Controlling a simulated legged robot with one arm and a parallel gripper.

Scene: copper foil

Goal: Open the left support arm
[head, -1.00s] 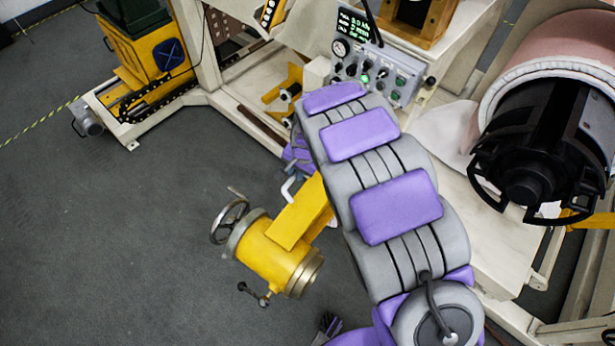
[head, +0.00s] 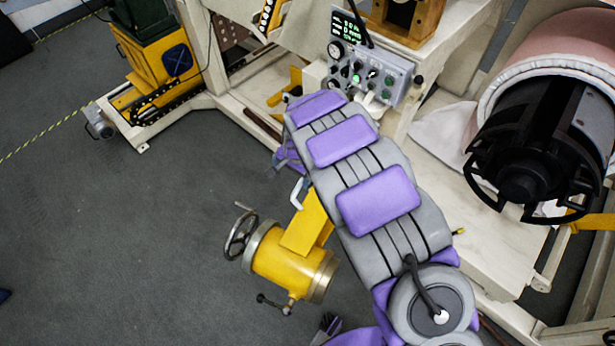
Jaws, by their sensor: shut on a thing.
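The left support arm (head: 305,225) is yellow, with a yellow cylinder (head: 285,268), a handwheel (head: 240,233) and a light bent handle (head: 297,194). It stands out over the grey floor, left of my grey and purple arm, which hides its far end. My gripper (head: 284,160) shows only in part, as purple pieces at the far end of my arm, just above the handle. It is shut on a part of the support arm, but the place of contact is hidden.
A control panel (head: 365,70) with lit buttons stands beyond my arm on a cream machine frame. A black-ended drum (head: 530,160) is at the right. A yellow and green unit (head: 155,60) stands at the upper left. The floor (head: 110,240) at the left is clear.

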